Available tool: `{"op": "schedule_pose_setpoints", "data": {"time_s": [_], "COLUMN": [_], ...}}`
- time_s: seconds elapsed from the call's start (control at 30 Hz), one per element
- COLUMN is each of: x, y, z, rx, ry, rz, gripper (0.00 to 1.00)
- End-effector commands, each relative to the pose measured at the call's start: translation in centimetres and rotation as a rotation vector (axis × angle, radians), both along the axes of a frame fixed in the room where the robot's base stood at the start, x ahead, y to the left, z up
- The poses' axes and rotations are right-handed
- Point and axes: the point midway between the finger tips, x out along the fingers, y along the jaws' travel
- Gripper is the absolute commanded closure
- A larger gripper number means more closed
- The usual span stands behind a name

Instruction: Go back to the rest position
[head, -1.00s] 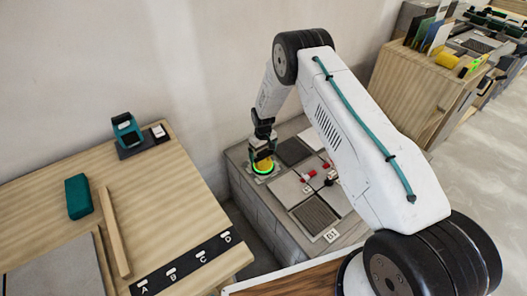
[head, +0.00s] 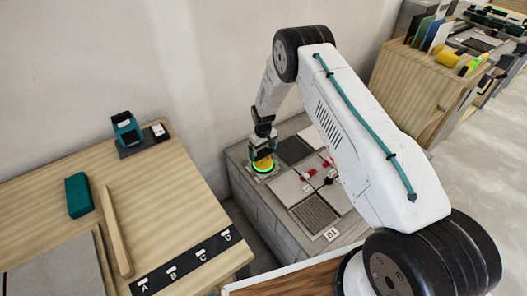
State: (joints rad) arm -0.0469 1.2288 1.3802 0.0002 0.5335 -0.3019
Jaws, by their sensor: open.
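My gripper (head: 262,155) is at the end of my white arm, over the far left part of the grey tiled block. A yellow round thing with a glowing green ring (head: 263,166) sits right below the fingers at a tile corner. The fingers are small and partly dark here, and I cannot tell whether they touch the yellow thing. The tiled block (head: 250,190) bears light and dark tiles with red pieces (head: 308,175) between them. A label reading B1 (head: 331,234) is on its near edge. My arm hides the block's right part.
A wooden table (head: 185,195) at left holds a teal box (head: 78,195), a wooden bar (head: 116,232), a teal device (head: 127,129) and a black strip marked A to D (head: 187,262). A wooden cabinet (head: 415,90) stands at back right. The wall is close behind the block.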

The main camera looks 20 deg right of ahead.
Motion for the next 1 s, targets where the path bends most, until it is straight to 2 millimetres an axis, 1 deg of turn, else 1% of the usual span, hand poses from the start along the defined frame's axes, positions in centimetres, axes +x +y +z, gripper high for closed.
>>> {"op": "schedule_pose_setpoints", "data": {"time_s": [0.2,0.4,0.53,0.67,0.7,0.77,0.87,0.9,0.93,1.0], "x": [0.2,0.1,0.1,0.0,-0.3,-1.3,-4.2,-5.6,-6.6,-8.3], "y": [0.0,0.0,0.0,0.0,0.0,-0.1,-0.2,-0.3,-0.3,-0.4], "z": [3.7,6.5,7.3,7.4,7.4,7.1,6.4,6.9,7.8,10.3], "rx": [0.000,0.000,0.000,0.000,-0.001,-0.003,-0.010,-0.013,-0.017,-0.022], "ry": [-0.004,-0.002,-0.001,0.002,0.015,0.050,0.129,0.164,0.189,0.223], "rz": [0.000,0.000,0.000,-0.007,-0.017,-0.033,-0.056,-0.069,-0.079,-0.101], "gripper": [0.00,0.00,0.00,0.00,0.00,0.00,0.00,0.00,0.00,0.00]}}
